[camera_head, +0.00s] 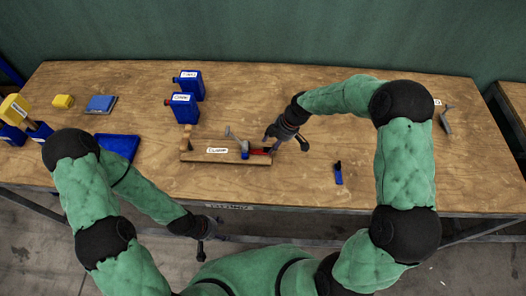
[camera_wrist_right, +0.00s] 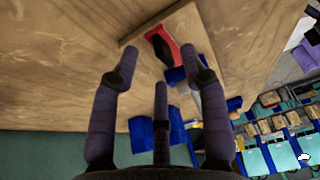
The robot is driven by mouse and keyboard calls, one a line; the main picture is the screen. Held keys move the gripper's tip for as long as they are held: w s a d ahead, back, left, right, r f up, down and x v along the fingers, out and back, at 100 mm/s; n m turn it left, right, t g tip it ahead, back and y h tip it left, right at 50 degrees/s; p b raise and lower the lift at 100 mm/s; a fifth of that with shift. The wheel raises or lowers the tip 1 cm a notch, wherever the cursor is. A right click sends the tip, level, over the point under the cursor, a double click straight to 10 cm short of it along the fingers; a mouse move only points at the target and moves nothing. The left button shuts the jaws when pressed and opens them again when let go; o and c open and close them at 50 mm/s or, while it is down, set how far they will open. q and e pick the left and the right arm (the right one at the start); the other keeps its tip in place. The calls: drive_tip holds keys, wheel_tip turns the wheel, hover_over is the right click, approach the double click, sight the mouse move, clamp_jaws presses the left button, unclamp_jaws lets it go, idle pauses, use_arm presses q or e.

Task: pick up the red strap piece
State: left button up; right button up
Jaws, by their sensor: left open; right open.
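The red strap piece (camera_head: 260,151) lies at the right end of the labelled wooden holder (camera_head: 200,157), beside a small blue part (camera_head: 244,152). In the right wrist view the red strap piece (camera_wrist_right: 173,46) has a dark middle and lies beyond the fingertips. My right gripper (camera_head: 286,143) is open and empty, just above and right of the red piece in the head view. Its spread fingers also show in the right wrist view (camera_wrist_right: 160,64), apart from the piece. My left gripper (camera_head: 206,246) hangs in front of the table's front edge, empty.
Two blue bottles (camera_head: 185,108) stand behind the holder. A blue clamp-like part (camera_head: 338,173) lies to the right, and a grey tool (camera_head: 446,122) lies at the far right. The table's back middle (camera_head: 255,85) is clear.

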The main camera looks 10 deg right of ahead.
drive_tip(key=shift+x, duration=0.9)
clamp_jaws()
